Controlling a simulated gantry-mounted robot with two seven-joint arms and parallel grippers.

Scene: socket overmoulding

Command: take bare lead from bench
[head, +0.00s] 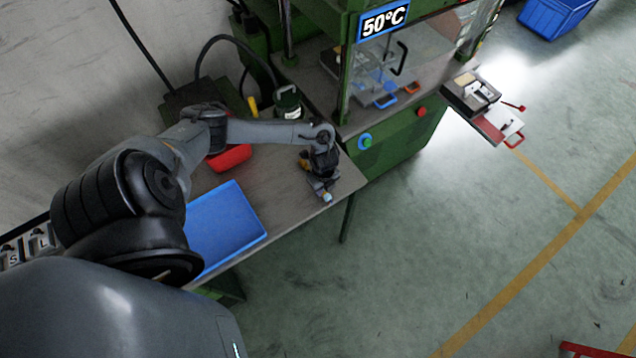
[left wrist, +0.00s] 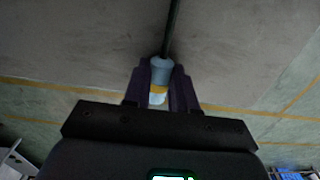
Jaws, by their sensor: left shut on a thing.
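My left gripper (head: 324,189) is over the right end of the bench (head: 283,178), near its corner beside the press. In the left wrist view its two dark fingers (left wrist: 161,88) are shut on the bare lead's end, a grey-blue plug (left wrist: 160,70) with a yellow band and a whitish tip. A dark cable (left wrist: 172,28) runs from the plug to the top of that view. In the head view only a small pale blue bit (head: 327,197) shows at the fingertips; I cannot tell how high it is above the bench. My right gripper is not in view.
A blue tray (head: 228,215) lies on the bench left of the gripper. A red object (head: 231,157) and a green container (head: 288,103) stand behind. The green press (head: 400,138), showing 50°C, adjoins the bench. A mould piece (head: 471,92) sits at its right.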

